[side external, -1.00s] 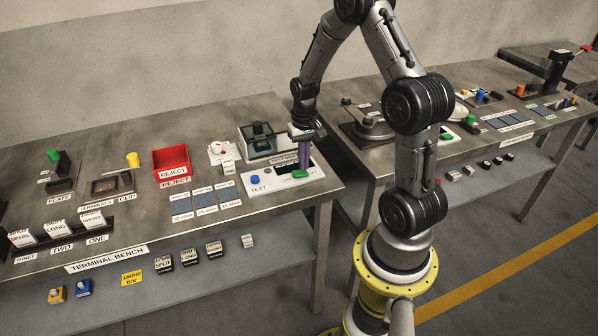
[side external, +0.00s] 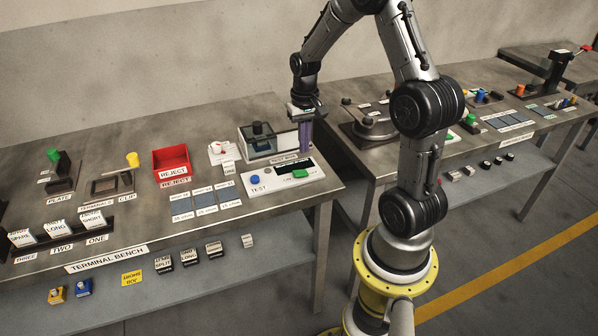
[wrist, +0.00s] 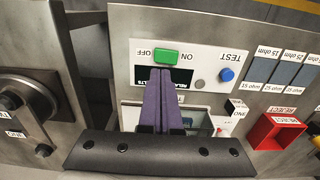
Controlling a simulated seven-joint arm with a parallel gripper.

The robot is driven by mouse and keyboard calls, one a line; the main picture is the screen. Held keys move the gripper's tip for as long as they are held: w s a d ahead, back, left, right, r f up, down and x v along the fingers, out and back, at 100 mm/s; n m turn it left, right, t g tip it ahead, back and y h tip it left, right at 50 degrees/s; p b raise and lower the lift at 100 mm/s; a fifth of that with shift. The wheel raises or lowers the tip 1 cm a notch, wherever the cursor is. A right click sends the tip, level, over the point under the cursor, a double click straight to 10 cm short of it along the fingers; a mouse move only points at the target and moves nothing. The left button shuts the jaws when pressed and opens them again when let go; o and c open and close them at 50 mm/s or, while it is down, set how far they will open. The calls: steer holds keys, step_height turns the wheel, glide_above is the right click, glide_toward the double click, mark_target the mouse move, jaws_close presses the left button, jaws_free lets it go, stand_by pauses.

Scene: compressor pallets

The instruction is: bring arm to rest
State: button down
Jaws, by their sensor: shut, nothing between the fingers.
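My gripper (side external: 305,140) has purple fingers and points down at the right end of the terminal bench, behind the test panel (side external: 278,182). Its fingers are together with nothing between them, as the wrist view (wrist: 162,98) also shows. The white test panel carries a green ON/OFF switch (side external: 299,174), a blue TEST button (side external: 255,180) and a dark display. The height of the fingers above the bench is hard to tell.
A clear box with a dark knob (side external: 260,135) stands left of the fingers. A red REJECT bin (side external: 171,160) and blue-grey 15 ohm pads (side external: 205,199) are farther left. A second bench (side external: 380,158) with a round metal fixture (side external: 366,122) stands to the right, across a gap.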

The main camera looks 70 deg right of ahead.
steer(key=shift+w+a, duration=0.15)
steer(key=shift+a, duration=0.05)
steer(key=w+a+r+n+t+h, duration=0.15)
steer(key=a+r+n+t, duration=0.25)
steer(key=a+r, duration=1)
steer(key=s+a+r+n+t, duration=0.2)
steer(key=s+a+r+n, duration=0.1)
steer(key=s+a+r, duration=0.3)
steer(key=s+a+f+n+y, duration=0.1)
steer(key=s+a+f+n, duration=0.1)
steer(key=s, duration=0.7)
steer(key=shift+a+f, duration=0.15)
steer(key=shift+f, duration=0.65)
steer(key=shift+y, duration=0.25)
